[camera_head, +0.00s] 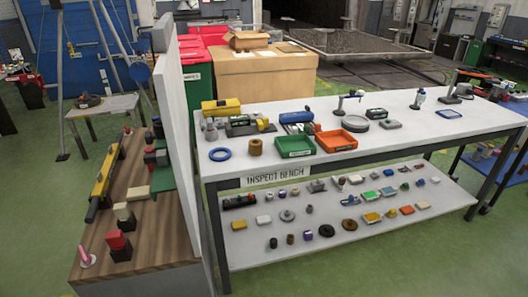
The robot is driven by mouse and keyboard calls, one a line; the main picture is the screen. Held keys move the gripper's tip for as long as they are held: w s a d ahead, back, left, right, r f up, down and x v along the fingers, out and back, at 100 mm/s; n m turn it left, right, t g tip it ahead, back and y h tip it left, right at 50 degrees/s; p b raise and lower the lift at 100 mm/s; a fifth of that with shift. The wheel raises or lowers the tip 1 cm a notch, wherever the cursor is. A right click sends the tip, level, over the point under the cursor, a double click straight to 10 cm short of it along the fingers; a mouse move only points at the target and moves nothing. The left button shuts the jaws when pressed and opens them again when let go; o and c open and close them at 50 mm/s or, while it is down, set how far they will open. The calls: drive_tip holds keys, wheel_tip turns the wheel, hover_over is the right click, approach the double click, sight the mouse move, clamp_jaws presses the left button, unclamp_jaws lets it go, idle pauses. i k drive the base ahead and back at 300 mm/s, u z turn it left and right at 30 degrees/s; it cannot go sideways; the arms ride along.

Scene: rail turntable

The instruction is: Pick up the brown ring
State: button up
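A short brown ring (255,147) sits on the white top of the inspect bench (440,142), near its front left edge. It stands between a flat blue ring (220,154) on its left and a green tray (296,146) on its right, apart from both. A darker brown ring-like piece (349,226) lies on the bench's lower shelf. My gripper is not in view.
An orange tray (336,141), a yellow case (221,106) and a grey disc (355,124) are also on the bench top. Several small parts cover the lower shelf. A tall grey panel (180,130) stands at the bench's left end. Green floor (400,270) is open in front.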

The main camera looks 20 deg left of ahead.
sight(255, 145)
drive_tip(key=u, duration=4.85)
drive_tip(key=i, duration=0.15)
drive_tip(key=z, duration=2.45)
drive_tip(key=i, duration=0.95)
drive_tip(key=u, duration=0.1)
drive_tip(key=k, duration=0.35)
